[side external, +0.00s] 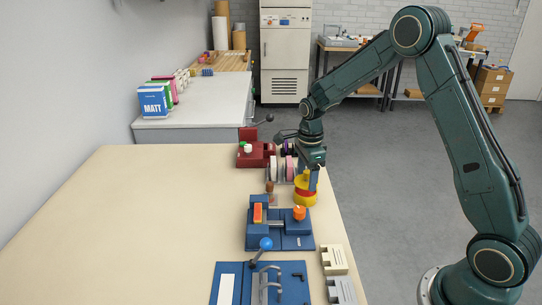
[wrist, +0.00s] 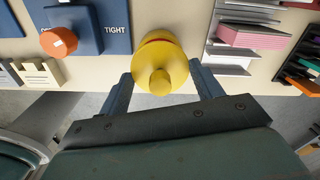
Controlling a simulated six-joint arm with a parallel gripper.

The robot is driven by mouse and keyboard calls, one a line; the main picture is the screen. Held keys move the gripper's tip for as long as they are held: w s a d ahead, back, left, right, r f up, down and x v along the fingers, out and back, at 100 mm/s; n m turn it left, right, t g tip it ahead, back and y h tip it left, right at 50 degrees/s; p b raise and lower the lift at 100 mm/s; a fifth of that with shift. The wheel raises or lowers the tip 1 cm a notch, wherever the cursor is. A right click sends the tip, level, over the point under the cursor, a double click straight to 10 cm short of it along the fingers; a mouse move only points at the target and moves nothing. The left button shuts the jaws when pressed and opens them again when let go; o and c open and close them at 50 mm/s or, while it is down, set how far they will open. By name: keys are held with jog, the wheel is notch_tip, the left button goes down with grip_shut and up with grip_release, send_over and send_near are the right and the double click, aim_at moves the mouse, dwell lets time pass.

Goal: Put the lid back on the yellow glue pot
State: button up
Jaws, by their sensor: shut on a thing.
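The yellow lid (wrist: 160,62), a round disc with a knob, is between the two blue fingers of my gripper (wrist: 162,74) in the wrist view. My gripper is shut on it. In the side view the lid (side external: 303,181) is right over the yellow glue pot (side external: 305,200), with a red band (side external: 306,191) between them. My gripper (side external: 311,178) points down there, near the table's right edge. Lid and pot look lined up and upright. I cannot tell whether the lid is fully seated. In the wrist view the lid hides most of the pot.
A blue fixture (side external: 265,229) with orange parts stands in front of the pot, with a blue panel (side external: 230,284) nearer. Racks with pink and white pieces (side external: 276,168) and a red device (side external: 255,155) stand behind. The table's left side is clear.

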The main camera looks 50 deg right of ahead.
jog(key=shift+f, duration=0.9)
jog(key=shift+f, duration=0.2)
dwell(1.6)
jog(key=o, duration=1.3)
jog(key=shift+c, duration=0.2)
jog(key=shift+r, duration=0.1)
jog(key=shift+r, duration=3.4)
jog(key=shift+c, duration=0.2)
